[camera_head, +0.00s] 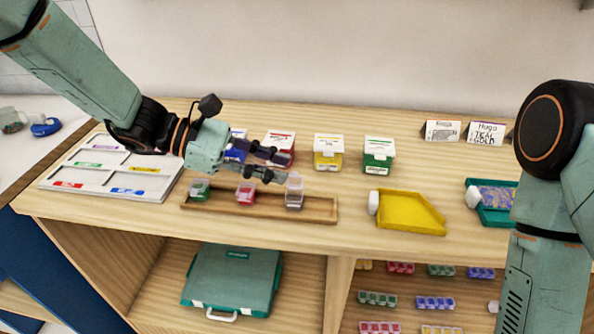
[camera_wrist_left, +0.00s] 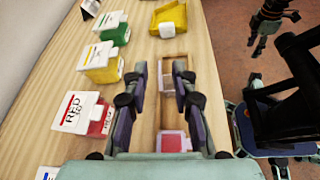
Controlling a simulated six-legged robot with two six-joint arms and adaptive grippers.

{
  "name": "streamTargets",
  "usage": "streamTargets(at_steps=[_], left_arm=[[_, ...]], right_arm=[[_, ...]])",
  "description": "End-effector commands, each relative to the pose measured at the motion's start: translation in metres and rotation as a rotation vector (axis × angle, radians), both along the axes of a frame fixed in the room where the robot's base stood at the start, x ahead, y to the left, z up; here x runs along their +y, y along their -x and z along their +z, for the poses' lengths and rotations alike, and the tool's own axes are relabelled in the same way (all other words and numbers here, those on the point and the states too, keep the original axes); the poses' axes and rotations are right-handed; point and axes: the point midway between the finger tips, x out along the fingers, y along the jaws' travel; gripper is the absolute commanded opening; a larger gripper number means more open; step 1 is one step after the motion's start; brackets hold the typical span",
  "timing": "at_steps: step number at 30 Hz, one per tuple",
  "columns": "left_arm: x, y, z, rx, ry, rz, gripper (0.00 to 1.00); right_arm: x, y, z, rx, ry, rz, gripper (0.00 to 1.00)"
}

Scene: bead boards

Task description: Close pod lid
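A clear pod (camera_head: 294,194) stands at the right end of a wooden tray (camera_head: 262,209); its lid seems raised upright. A green pod (camera_head: 200,190) and a red pod (camera_head: 246,193) stand left of it. My right gripper is outside the head view; dark parts at the wrist view's upper right are unclear.
Behind are red (camera_head: 280,148), yellow (camera_head: 328,152) and green (camera_head: 378,155) lidded boxes; a blue one is partly hidden. A white sorting board (camera_head: 150,189) lies left, a yellow scoop tray (camera_head: 412,212) right. The counter between tray and scoop is clear.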

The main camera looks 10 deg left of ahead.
Motion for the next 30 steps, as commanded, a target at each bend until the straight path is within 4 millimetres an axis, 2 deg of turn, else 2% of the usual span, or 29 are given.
streamTargets(at_steps=[3,9,21,30], left_arm=[[-0.017,-0.001,-0.009,0.002,-0.004,-0.003,0.26],[-0.036,-0.005,-0.016,0.001,-0.001,-0.002,0.26],[-0.043,-0.009,-0.018,0.0,0.0,0.001,0.26],[-0.042,-0.008,-0.018,0.0,0.0,0.0,0.03]], right_arm=[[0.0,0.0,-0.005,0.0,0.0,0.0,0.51],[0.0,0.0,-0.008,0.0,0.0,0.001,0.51],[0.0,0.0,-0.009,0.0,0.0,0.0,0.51],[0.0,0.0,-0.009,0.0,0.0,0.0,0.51]])
